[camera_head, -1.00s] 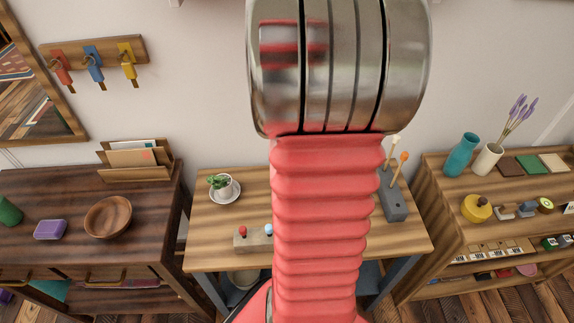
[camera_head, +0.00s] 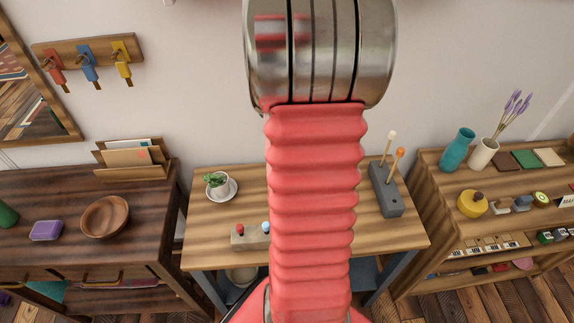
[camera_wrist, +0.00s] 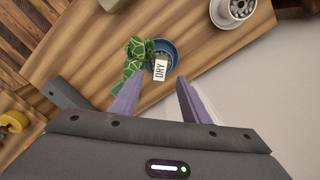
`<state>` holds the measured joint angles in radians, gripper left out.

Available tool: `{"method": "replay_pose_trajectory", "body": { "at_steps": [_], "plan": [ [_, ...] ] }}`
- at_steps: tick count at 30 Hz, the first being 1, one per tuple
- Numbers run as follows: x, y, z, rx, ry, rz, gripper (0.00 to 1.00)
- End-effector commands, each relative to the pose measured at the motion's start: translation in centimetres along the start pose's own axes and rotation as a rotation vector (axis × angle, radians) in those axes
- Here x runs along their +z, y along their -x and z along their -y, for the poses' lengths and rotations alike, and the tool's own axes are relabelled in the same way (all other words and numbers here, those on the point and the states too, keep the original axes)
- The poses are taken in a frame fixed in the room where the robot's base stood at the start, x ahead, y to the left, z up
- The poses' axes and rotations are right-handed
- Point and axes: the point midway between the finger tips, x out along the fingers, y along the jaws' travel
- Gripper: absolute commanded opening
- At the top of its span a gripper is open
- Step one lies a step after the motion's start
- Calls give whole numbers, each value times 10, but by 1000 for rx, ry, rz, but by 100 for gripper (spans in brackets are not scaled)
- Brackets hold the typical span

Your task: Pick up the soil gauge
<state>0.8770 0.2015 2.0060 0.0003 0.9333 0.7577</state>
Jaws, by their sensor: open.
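In the wrist view, the soil gauge (camera_wrist: 160,70) shows as a small upright white label reading DRY. It stands at a blue round pot or dish (camera_wrist: 173,50), beside a patterned green leafy plant (camera_wrist: 134,58). My gripper (camera_wrist: 160,84) is open, with its two purple fingers spread. The gauge lies between and just beyond the fingertips in the picture, and nothing is held. Whether the fingers are level with it, I cannot tell. In the head view my red arm hides the middle of the table, and the gauge and gripper are not visible there.
The wooden table (camera_head: 215,250) also carries a potted plant on a white saucer (camera_head: 220,188), a block with coloured knobs (camera_head: 250,236) and a grey block with two sticks (camera_head: 385,190).

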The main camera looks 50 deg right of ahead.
Motion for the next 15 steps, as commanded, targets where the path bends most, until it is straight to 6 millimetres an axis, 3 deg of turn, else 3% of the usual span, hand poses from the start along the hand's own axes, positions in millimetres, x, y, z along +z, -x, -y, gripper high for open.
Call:
{"method": "replay_pose_trajectory", "body": {
  "at_steps": [8, 15],
  "plan": [
    [0, -2, 0, 1, 0, 1, 42],
    [0, -30, 0, 3, -1, 3, 42]
  ]
}}
